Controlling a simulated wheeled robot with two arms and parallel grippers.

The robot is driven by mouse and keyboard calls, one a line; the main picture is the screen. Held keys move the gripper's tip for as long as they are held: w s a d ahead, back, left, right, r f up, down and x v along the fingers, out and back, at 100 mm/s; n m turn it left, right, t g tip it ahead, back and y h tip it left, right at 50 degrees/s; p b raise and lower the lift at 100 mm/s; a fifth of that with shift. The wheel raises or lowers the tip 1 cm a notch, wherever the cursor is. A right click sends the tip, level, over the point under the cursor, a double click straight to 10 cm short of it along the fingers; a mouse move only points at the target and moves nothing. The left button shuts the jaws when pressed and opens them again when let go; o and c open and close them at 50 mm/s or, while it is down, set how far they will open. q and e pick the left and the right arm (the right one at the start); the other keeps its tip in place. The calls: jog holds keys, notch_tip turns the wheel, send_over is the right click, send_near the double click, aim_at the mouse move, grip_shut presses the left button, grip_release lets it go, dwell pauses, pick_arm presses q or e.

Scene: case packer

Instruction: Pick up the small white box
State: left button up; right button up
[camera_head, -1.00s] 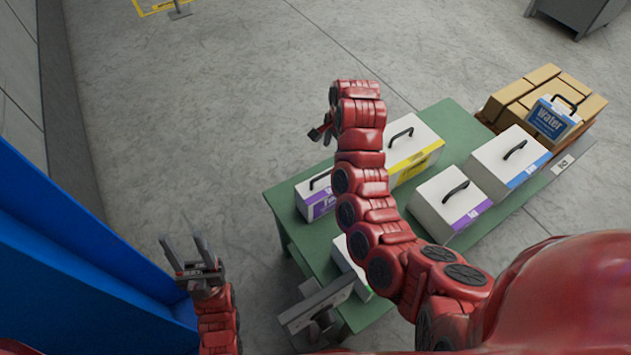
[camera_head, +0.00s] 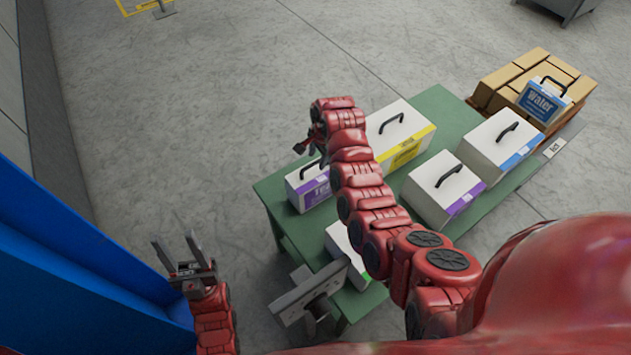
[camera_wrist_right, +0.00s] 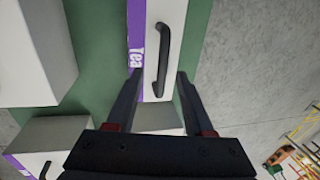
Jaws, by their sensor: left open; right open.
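A small white box (camera_head: 296,193) with a purple Tea label and black handle stands at the near left end of the green table. It also shows in the right wrist view (camera_wrist_right: 178,18), with its handle between the finger lines. My right gripper (camera_head: 303,146) is open just beyond and above this box. In its wrist view the fingers (camera_wrist_right: 158,76) straddle the handle's line without closing on it. Whether they touch the box I cannot tell. My left gripper (camera_head: 175,240) is open and empty at the left, away from the table.
The green table (camera_head: 440,105) also holds a yellow-labelled white box (camera_head: 402,125), a purple-labelled one (camera_head: 438,188), a blue-labelled one (camera_head: 495,150) and one partly hidden by my arm (camera_head: 338,240). Cartons (camera_head: 525,70) and a Water box (camera_head: 545,100) stand far right. A blue structure (camera_head: 70,270) fills the left.

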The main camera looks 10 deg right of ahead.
aim_at(316, 162)
jog(key=shift+w+f+p, duration=0.3)
jog(key=shift+f+p, duration=0.3)
jog(key=shift+f, duration=0.25)
jog(key=shift+w+a+f, duration=0.1)
jog(key=shift+w+f, duration=0.05)
jog(key=shift+f, duration=0.5)
jog(key=shift+w+f, duration=0.1)
jog(key=shift+f, duration=0.5)
jog(key=shift+c, duration=0.2)
grip_shut()
